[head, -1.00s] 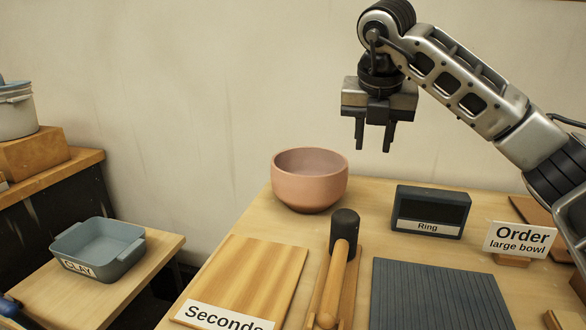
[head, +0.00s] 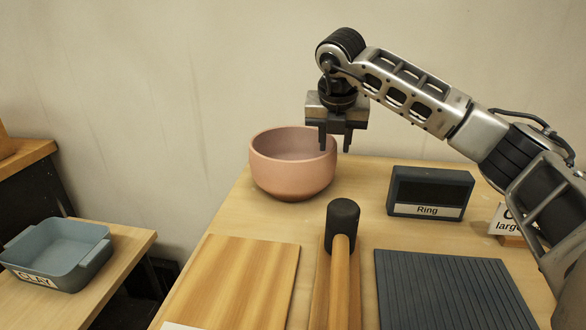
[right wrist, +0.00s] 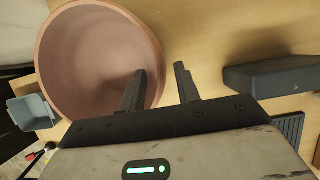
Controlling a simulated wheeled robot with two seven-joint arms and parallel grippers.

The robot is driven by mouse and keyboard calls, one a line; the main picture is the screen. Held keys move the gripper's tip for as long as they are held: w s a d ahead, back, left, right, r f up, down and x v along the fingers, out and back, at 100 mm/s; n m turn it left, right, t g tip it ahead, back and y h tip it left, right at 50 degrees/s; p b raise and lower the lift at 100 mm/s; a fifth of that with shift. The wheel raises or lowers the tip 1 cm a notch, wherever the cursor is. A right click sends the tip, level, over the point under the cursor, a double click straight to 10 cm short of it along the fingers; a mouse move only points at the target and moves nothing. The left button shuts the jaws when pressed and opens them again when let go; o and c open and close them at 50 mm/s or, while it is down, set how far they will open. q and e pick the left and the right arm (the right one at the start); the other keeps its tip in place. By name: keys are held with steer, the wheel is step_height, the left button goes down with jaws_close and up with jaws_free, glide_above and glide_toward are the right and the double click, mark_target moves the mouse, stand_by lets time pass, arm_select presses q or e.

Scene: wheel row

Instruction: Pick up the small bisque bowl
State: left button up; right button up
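A pink, unglazed round bowl (head: 292,175) stands upright at the table's back left; it is the only bowl in sight. My right gripper (head: 336,148) points down at the bowl's right rim, open and empty. In the right wrist view, the bowl (right wrist: 75,60) fills the upper left. There one finger of the right gripper (right wrist: 160,72) overlaps the bowl's inside and the other is outside, with the rim between them in the picture. I cannot tell whether the fingertips are below the rim or touching it. My left gripper is not in view.
A dark box labelled "Ring" (head: 430,193) stands right of the bowl. A wooden board (head: 245,285), a black-headed mallet (head: 342,240) and a dark ribbed mat (head: 450,290) lie in front. A blue-grey "CLAY" tub (head: 60,255) sits on a lower side table.

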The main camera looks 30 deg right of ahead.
mark_target(335, 145)
steer(key=x, duration=0.4)
steer(key=shift+w+d+f, duration=0.15)
steer(key=shift+w+d, duration=0.2)
steer(key=shift+d, duration=0.05)
steer(key=shift+w+f, duration=0.1)
steer(key=shift+f, duration=0.1)
steer(key=shift+f, duration=0.25)
jaws_close()
steer(key=shift+d, duration=0.1)
stand_by(1.2)
steer(key=shift+r, duration=0.1)
